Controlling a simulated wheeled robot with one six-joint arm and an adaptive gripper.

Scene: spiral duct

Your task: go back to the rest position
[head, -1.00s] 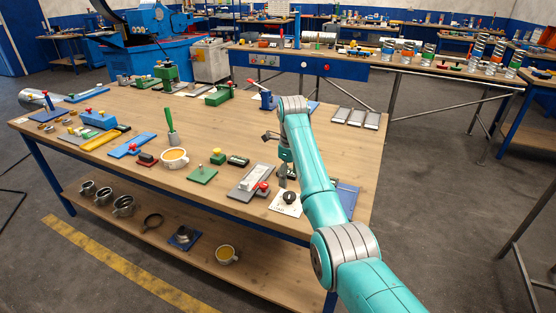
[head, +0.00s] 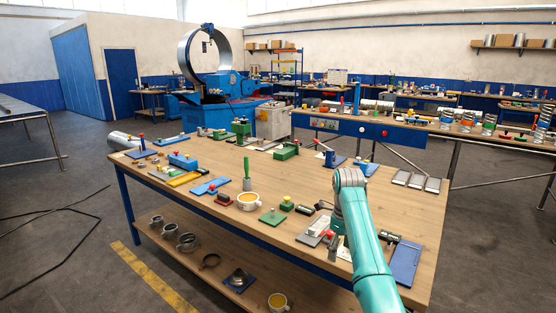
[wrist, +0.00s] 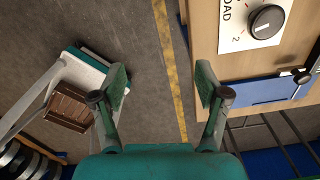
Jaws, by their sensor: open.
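My gripper (wrist: 160,82) is open in the wrist view, its two green-padded fingers wide apart with nothing between them. Floor with a yellow line shows below the gap. A white card with a black knob (wrist: 267,21) lies on the bench top to the right of the fingers, apart from them. In the head view my teal arm reaches over the front right of the wooden workbench (head: 160,196); the gripper end is largely hidden by the arm, close to the card.
A blue plate (head: 405,262) lies at the bench's right edge. A green-handled tool (head: 247,175) and a cup (head: 248,201) stand on the bench. Mugs and rings sit on the lower shelf.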

